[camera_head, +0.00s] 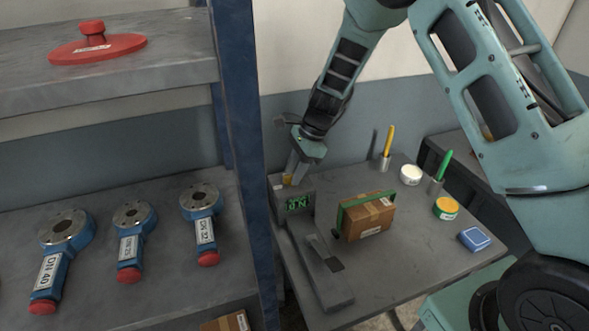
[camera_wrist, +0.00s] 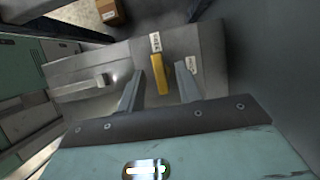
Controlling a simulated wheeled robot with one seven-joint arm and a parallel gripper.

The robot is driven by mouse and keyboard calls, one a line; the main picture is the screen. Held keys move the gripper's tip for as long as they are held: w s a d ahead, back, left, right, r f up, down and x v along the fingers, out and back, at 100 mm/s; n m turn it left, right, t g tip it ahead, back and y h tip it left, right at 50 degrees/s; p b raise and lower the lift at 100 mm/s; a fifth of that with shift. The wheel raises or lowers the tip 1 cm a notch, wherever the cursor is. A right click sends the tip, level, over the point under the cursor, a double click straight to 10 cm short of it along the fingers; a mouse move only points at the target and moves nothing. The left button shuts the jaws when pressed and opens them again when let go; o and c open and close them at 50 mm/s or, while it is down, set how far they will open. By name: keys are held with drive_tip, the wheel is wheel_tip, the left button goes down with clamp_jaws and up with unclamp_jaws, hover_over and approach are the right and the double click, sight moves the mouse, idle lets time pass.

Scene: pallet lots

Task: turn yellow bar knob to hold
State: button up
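The yellow bar knob (camera_wrist: 159,74) sits on a grey panel face (camera_wrist: 208,50) in the wrist view, with small white labels at its far end and to its right. In the head view only a bit of yellow (camera_head: 287,179) shows by my gripper's tips. My gripper (camera_wrist: 160,88) is open, one finger on each side of the knob, with gaps showing between fingers and knob. In the head view my gripper (camera_head: 292,172) points down at the grey device with the green display (camera_head: 298,203). The label text is too small to read.
A strapped cardboard box (camera_head: 366,216) stands right of the device on the grey table (camera_head: 390,280). Pen holders, round tins and a blue box (camera_head: 474,239) stand further right. A blue rack post (camera_head: 246,150) rises close on the left, beside shelves with several blue valves (camera_head: 202,202).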

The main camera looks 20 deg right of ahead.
drive_tip(key=shift+a+f, duration=0.1)
drive_tip(key=shift+f, duration=0.05)
drive_tip(key=shift+c, duration=0.3)
clamp_jaws()
